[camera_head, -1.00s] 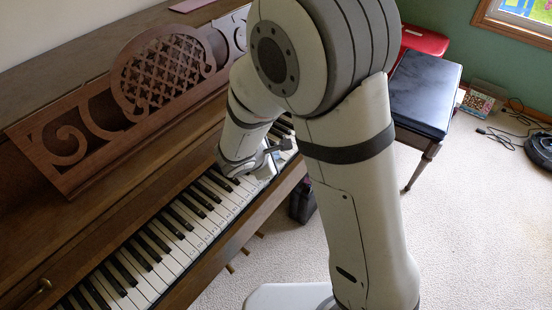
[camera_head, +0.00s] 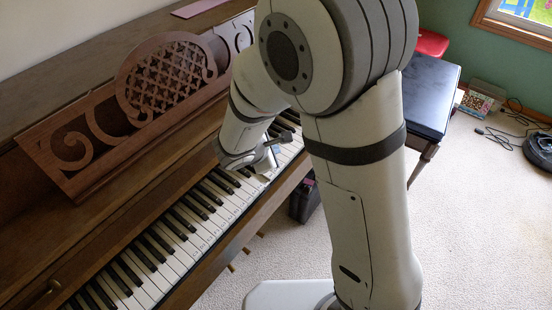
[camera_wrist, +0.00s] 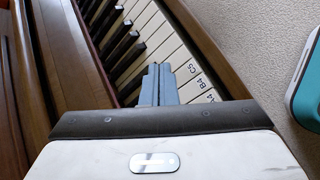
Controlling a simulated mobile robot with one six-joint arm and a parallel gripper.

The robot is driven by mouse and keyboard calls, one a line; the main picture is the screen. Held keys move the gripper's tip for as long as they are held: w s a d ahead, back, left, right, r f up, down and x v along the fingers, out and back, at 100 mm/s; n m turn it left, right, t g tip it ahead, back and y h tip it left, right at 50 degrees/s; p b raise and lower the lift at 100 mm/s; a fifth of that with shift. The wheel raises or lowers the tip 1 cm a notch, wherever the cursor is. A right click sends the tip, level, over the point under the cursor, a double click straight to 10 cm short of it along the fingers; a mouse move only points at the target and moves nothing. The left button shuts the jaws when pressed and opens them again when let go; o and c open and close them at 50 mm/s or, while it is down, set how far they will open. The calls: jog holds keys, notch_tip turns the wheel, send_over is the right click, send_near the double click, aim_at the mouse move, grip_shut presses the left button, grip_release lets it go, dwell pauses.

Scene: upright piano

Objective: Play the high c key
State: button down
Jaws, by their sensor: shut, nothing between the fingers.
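The piano keyboard (camera_head: 195,225) runs diagonally in the head view. In the wrist view, small labels mark several white keys. The key labelled C5 (camera_wrist: 181,62) lies just right of my fingertips, with the B4 key (camera_wrist: 193,86) and part of A4 nearer the camera. My gripper (camera_wrist: 158,70) is shut and empty, its blue-grey fingers over the white keys beside the C5 and B4 labels. I cannot tell whether the tips touch a key. In the head view my gripper (camera_head: 270,158) is small, low over the keyboard and partly hidden by my wrist.
The carved music stand (camera_head: 130,105) rises behind the keys. The wooden front rail (camera_wrist: 205,40) borders them. A black bench (camera_head: 430,95) stands to the right, and a dark box (camera_head: 304,200) is on the floor by the piano.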

jog(key=shift+r+p, duration=0.75)
jog(key=shift+r, duration=0.75)
jog(key=shift+f, duration=0.1)
